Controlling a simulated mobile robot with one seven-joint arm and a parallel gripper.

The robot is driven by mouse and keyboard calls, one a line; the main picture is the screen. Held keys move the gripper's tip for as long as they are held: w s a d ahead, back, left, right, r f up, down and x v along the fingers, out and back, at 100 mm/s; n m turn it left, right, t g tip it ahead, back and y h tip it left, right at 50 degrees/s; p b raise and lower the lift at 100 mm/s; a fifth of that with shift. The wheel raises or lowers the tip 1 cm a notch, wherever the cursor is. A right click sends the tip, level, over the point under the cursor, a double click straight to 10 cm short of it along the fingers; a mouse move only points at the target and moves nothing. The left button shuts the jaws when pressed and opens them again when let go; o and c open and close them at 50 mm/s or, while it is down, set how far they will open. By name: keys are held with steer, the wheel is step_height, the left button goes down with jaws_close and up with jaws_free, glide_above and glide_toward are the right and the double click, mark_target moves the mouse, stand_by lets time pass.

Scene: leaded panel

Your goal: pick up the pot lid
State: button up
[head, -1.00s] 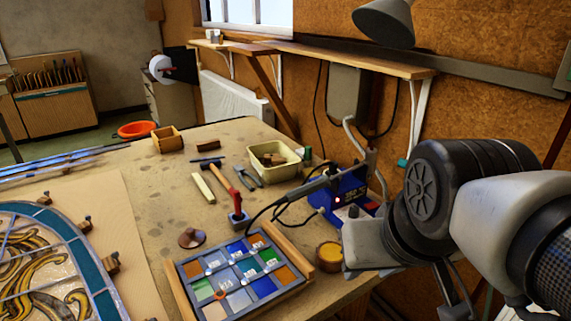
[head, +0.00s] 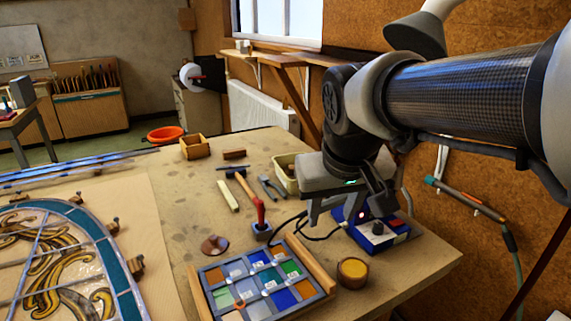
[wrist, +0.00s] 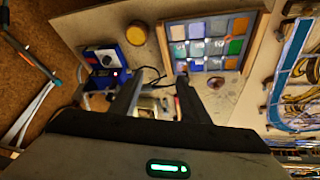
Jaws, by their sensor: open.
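In the wrist view a small reddish-brown shape (wrist: 215,82) beside the tray is probably the same lid. A round pot with amber contents (head: 352,270) stands uncovered right of the tray; it also shows in the wrist view (wrist: 137,34). My gripper (head: 345,208) is open and empty above the back right of the bench, near the blue box, well right of the lid. Its two fingers point down (wrist: 157,88).
The glass sample tray (head: 318,268) sits at the front. The blue box (head: 375,232) with cables is under my gripper. A cream tub (head: 285,170) is partly hidden by it. A stained-glass panel (head: 105,250) lies at left.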

steer(key=w+a+f+n+y, duration=0.1)
steer(key=w+a, duration=0.4)
steer(key=a, duration=0.2)
steer(key=w+a+f+n, duration=0.1)
steer(key=w+a+f, duration=0.1)
steer(key=w+a, duration=0.45)
steer(key=n+g+y, duration=0.1)
steer(key=n, duration=0.1)
glide_toward(213, 237)
steer(key=shift+x, duration=4.1)
steer(key=shift+s, duration=0.1)
jaws_close()
